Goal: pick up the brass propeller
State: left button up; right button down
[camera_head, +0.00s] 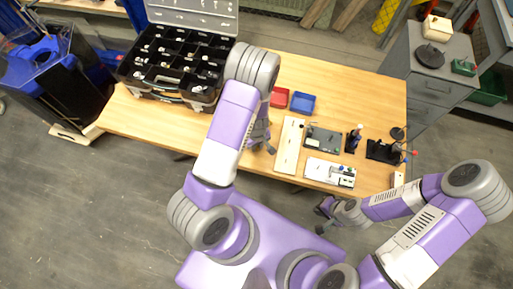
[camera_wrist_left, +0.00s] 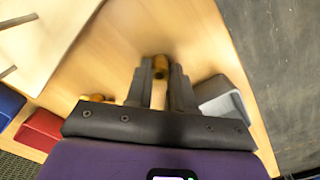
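In the left wrist view a small brass-coloured piece (camera_wrist_left: 160,64) shows between my left fingertips. It may be part of the brass propeller, but its full shape is hidden. A second brass-coloured bit (camera_wrist_left: 96,97) shows at the palm's left edge, mostly covered. My left gripper (camera_wrist_left: 161,70) points down at the wooden table, its two dark fingers a small gap apart. I cannot tell whether they press on the piece. In the head view my left gripper (camera_head: 262,140) is over the table, partly behind my arm. My right gripper (camera_head: 326,208) is off the front edge, its fingers unclear.
The wooden table (camera_head: 345,88) holds a black compartment case (camera_head: 165,78), red (camera_head: 279,97) and blue (camera_head: 302,103) bins, a pale board (camera_head: 289,146) and several small fixtures at right. A grey block (camera_wrist_left: 218,98) lies right of my left fingers. The table's back right is clear.

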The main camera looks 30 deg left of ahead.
pick_arm(q)
grip_shut()
notch_tip(320, 180, up, 10)
jog(key=p, duration=0.2)
jog(key=shift+p, duration=0.35)
